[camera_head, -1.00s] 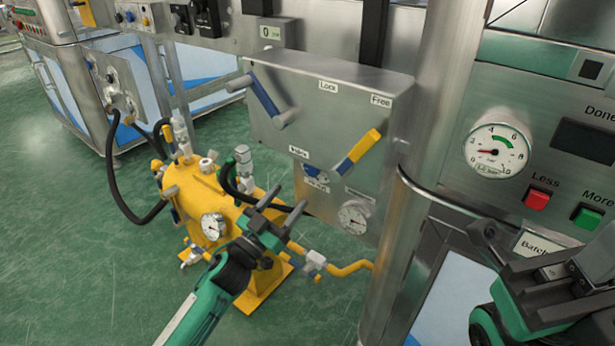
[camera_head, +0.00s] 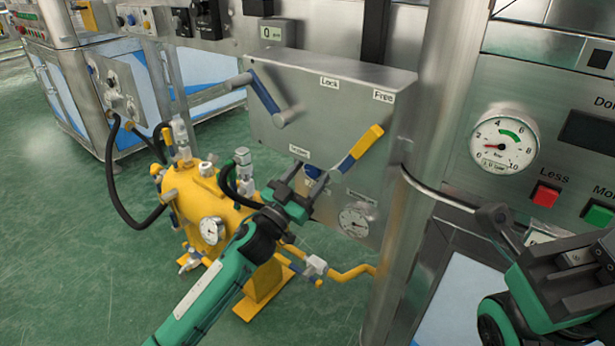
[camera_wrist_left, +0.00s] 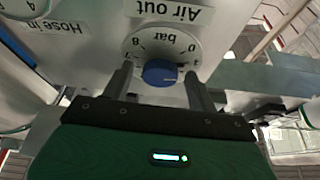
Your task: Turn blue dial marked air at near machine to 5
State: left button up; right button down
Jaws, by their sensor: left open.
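The blue dial (camera_wrist_left: 160,72) sits in front of a white scale reading bar, under an upside-down "Air out" label (camera_wrist_left: 172,10) in the left wrist view. In the head view it is mostly hidden behind my left gripper (camera_head: 311,183), on the lower part of the near machine's steel panel (camera_head: 335,105). My left gripper is open. In the left wrist view its two fingers lie on either side of the dial, with gaps visible. The dial's exact setting is too small to read. My right gripper (camera_head: 530,240) is at the lower right, partly out of frame.
A yellow-handled lever (camera_head: 360,150) and a blue-and-grey lever (camera_head: 268,100) stick out from the panel above. A gauge (camera_head: 355,221) is right of the left gripper. A yellow tank (camera_head: 215,205) with hoses stands behind my left arm. A steel column (camera_head: 430,150) stands right of the panel.

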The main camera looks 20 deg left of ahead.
pick_arm(q)
jog(key=shift+c, duration=0.5)
jog(key=c, duration=0.9)
